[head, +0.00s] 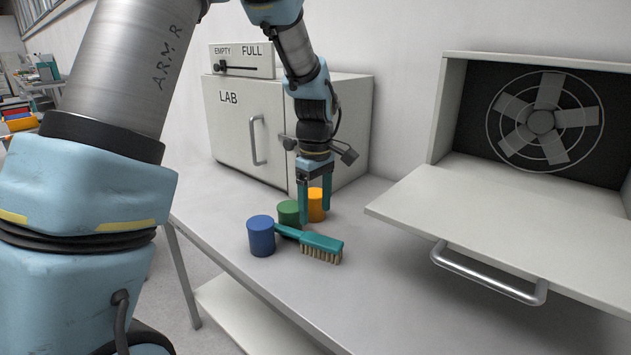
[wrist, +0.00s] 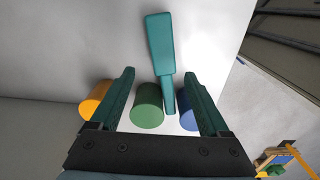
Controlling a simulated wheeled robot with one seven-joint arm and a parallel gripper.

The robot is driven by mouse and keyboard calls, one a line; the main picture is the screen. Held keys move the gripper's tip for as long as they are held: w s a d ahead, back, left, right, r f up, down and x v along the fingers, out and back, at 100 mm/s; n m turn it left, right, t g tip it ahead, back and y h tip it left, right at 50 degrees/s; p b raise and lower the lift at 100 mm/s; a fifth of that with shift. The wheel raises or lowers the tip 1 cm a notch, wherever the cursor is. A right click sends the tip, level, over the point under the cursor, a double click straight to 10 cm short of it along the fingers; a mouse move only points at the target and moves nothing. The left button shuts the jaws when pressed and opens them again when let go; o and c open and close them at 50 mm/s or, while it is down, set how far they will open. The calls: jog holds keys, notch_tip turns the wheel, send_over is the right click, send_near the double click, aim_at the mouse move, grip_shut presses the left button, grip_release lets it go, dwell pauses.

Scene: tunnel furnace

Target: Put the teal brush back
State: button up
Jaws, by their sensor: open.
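My gripper (head: 315,212) is open and points down behind the brush, near the green and orange cylinders. In the wrist view my gripper (wrist: 160,95) spreads around the green cylinder and the handle end. I cannot tell its exact height.
A blue cylinder (head: 261,236), a green cylinder (head: 288,213) and an orange cylinder (head: 316,205) stand close around the gripper. A LAB cabinet (head: 240,128) stands behind. A fan box (head: 535,120) has its flap (head: 500,210) lowered over the table at right. The table's front is clear.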

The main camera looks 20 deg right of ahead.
notch_tip(320, 180, up, 9)
jog(key=b, duration=0.1)
jog(key=s+a+f+m, duration=0.2)
jog(key=a+f, duration=0.1)
jog(key=a, duration=0.6)
jog(key=s+a+f+m+t, duration=0.1)
jog(key=s+a+f+m, duration=0.1)
jog(key=a, duration=0.8)
jog(key=s+a+f+m, duration=0.2)
jog(key=a+f+m, duration=0.1)
jog(key=a, duration=0.6)
jog(key=shift+s+a+f+t, duration=0.3)
jog(key=shift+a+f, duration=0.1)
jog(key=shift+f, duration=0.2)
jog(key=shift+c, duration=0.2)
